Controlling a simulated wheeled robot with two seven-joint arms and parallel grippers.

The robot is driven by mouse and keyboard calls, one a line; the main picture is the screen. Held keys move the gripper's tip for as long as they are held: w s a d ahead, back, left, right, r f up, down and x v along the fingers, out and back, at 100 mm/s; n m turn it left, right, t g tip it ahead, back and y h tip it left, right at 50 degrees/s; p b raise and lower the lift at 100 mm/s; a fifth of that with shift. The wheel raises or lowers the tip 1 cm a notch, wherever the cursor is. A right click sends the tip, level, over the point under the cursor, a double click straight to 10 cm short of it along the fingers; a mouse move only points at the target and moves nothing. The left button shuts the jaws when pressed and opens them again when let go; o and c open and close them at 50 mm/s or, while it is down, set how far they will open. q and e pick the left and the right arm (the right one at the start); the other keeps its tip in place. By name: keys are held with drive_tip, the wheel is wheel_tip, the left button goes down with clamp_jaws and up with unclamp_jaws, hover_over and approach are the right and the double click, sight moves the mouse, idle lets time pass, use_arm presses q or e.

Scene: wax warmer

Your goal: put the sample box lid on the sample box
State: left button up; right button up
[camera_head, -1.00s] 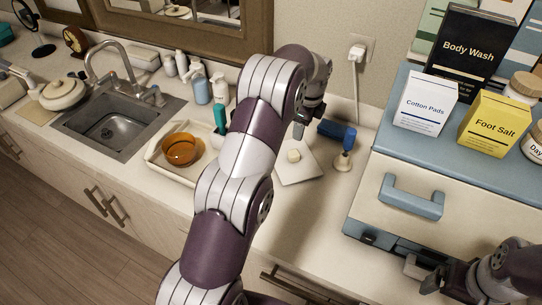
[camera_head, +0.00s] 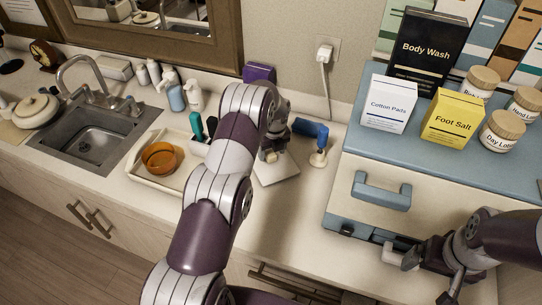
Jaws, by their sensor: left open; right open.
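I cannot pick out the sample box or its lid for sure. A flat white square plate (camera_head: 279,173) lies on the counter, with a small cream round piece seen on it earlier. My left gripper (camera_head: 270,155) is open and hangs at this plate, by the cream piece. Whether it touches is hidden by its fingers. My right gripper (camera_head: 452,276) is open at the lower right, in front of the cream cabinet (camera_head: 345,195). A small pale piece (camera_head: 398,254) shows left of it at the cabinet's foot; I cannot tell what it is.
A tray (camera_head: 145,181) with an amber bowl (camera_head: 161,158) and the sink (camera_head: 92,140) are to the left. Cartons and jars stand on the cabinet's blue top. Counter in front of the plate is clear.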

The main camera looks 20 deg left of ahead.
use_arm(q)
drive_tip(key=shift+w+a+f, duration=0.1)
drive_tip(key=shift+a+f, duration=0.05)
drive_tip(key=shift+f, duration=0.25)
drive_tip(key=shift+r, duration=0.1)
clamp_jaws()
